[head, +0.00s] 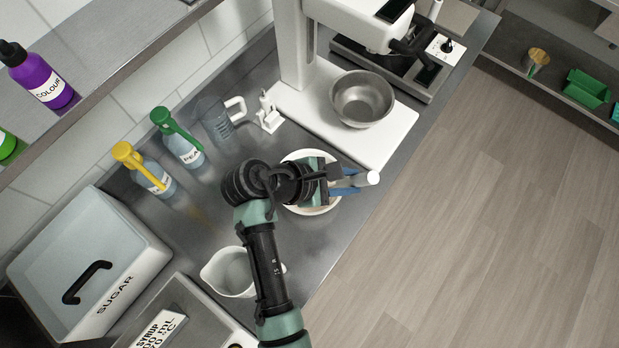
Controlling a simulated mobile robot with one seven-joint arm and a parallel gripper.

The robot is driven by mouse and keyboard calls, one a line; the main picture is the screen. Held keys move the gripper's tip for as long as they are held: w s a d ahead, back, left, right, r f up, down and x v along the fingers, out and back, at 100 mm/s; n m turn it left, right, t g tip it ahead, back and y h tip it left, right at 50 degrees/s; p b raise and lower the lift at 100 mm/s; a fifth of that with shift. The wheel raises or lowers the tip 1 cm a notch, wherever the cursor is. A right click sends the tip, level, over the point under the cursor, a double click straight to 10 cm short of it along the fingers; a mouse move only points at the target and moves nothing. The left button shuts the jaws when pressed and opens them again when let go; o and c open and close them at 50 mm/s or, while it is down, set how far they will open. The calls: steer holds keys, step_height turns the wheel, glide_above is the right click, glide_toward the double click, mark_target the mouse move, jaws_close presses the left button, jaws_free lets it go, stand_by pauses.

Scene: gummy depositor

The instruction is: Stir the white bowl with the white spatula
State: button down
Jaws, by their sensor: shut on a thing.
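The white bowl (300,154) stands on the grey counter, largely hidden under my gripper and wrist. Parts of its rim and a light tan inside show around them. My gripper (358,182) is over the bowl's right side, its blue fingers pointing right. It is shut on the white spatula (373,178), whose pale round handle end shows at the fingertips. The spatula's lower part is hidden, so I cannot tell whether it touches the bowl's contents.
A white mixer stand with a steel bowl (362,98) stands behind. A white jug (230,272) is beside my arm. Bottles (183,149), a clear measuring jug (214,118) and a sugar box (90,265) stand left. The counter's edge runs close to the bowl's right.

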step_height(320, 180, up, 7)
steer(key=s+d, duration=0.2)
steer(key=d, duration=0.1)
stand_by(0.4)
steer(key=shift+a+r, duration=0.1)
step_height(320, 180, up, 5)
steer(key=shift+f, duration=0.1)
stand_by(0.7)
stand_by(0.4)
